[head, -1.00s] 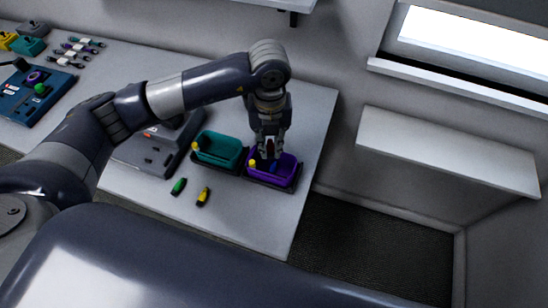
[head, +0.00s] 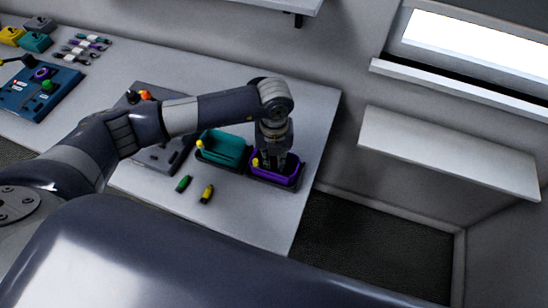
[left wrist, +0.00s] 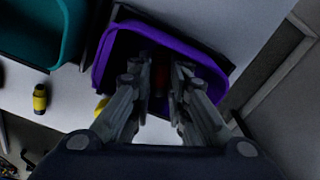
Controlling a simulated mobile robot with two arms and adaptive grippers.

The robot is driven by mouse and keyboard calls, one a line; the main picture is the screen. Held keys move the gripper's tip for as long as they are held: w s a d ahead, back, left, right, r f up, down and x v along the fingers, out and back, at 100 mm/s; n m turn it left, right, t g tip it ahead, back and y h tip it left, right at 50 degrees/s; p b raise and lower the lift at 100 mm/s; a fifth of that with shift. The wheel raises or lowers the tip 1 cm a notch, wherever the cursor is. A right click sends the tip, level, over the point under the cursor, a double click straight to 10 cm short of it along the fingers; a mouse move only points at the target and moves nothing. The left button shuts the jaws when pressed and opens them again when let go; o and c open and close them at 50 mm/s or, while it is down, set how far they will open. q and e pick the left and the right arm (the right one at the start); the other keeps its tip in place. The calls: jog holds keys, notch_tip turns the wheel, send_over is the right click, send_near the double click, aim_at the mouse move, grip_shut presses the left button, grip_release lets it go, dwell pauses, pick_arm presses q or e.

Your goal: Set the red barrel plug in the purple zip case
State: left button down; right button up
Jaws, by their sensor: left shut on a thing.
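The purple zip case (head: 288,181) is open on the bench near its right end. It also shows in the left wrist view (left wrist: 196,52). My left gripper (head: 271,167) points down into it, with its fingertips below the rim. In the left wrist view the fingers (left wrist: 161,82) are close together inside the case. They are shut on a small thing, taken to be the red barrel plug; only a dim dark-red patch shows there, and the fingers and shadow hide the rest. My right gripper is not in view.
A teal case (head: 222,150) stands just left of the purple one. A green plug (head: 183,184) and a yellow plug (head: 206,194) lie in front. A blue device (head: 40,92) and several cables (head: 85,44) are farther left. The bench's right edge is close.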

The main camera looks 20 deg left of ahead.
pick_arm(q)
jog(key=shift+f, duration=0.35)
jog(key=shift+b, duration=0.3)
jog(key=c, duration=1.8)
grip_release()
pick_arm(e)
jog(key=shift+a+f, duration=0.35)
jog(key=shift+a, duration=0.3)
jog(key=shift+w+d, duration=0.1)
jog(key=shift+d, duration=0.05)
